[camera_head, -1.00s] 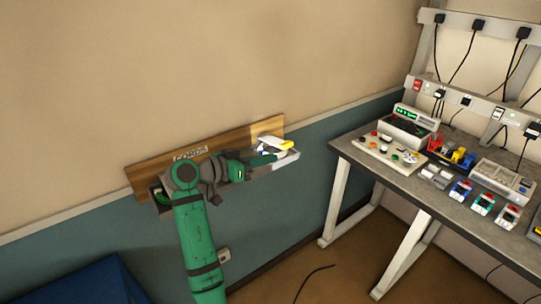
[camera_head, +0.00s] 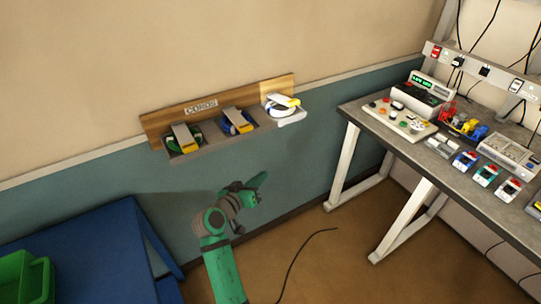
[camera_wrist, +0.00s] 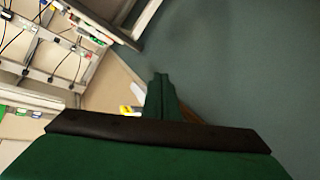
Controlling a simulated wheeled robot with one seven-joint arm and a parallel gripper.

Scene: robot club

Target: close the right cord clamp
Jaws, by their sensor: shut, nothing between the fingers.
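A yellow tip (camera_wrist: 126,110) shows small beside the fingers in the wrist view, probably this clamp's. My gripper (camera_head: 260,180) is shut and empty, below the shelf and clear of it. Its closed fingers (camera_wrist: 162,95) point away from the wrist camera.
The left clamp (camera_head: 182,135) sits over a green cord and the middle clamp (camera_head: 235,117) over a blue cord. The grey workbench (camera_head: 356,112) with instruments stands to the right. A blue table (camera_head: 85,245) is at lower left. A dark cable (camera_head: 297,257) lies on the floor.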

